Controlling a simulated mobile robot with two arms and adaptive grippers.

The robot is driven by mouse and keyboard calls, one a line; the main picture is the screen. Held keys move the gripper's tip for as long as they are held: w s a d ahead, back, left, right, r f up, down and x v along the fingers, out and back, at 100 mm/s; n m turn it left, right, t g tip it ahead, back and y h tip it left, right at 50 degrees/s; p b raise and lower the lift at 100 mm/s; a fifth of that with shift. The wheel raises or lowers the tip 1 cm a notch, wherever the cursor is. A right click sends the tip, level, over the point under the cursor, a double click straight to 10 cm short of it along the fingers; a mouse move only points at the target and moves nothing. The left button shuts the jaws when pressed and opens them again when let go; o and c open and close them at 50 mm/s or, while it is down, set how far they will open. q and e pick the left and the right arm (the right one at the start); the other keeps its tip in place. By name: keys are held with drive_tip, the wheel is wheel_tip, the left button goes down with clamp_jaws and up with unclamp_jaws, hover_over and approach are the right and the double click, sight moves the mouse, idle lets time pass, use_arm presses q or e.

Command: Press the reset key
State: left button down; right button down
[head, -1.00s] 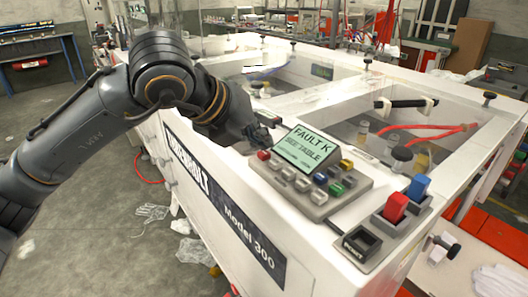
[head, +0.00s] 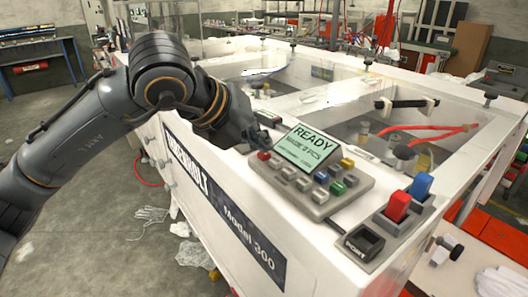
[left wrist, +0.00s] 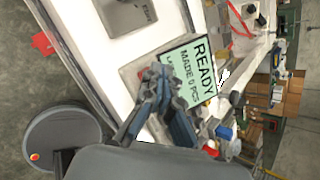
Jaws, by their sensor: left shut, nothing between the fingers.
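The key panel (head: 318,208) is a grey box on the near edge of the white machine, with a tilted green display (head: 308,147) reading "READY". It has a red key (head: 264,156), several pale keys (head: 304,184), a green key (head: 337,188) and a yellow key (head: 347,163). I cannot read which one is the reset key. My left gripper (head: 270,132) is shut and empty, just left of the display near the red key. In the left wrist view its fingers (left wrist: 156,88) cover part of the panel beside the display (left wrist: 188,75). My right gripper is not in view.
Behind lie open machine bays with a black handle (head: 406,103). Pale gloves lie on the floor at left.

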sight(261, 155)
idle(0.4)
use_arm(q)
drive_tip(key=shift+r, duration=0.8)
drive_tip(key=shift+r+p, duration=1.35)
drive_tip(key=shift+r, duration=1.15)
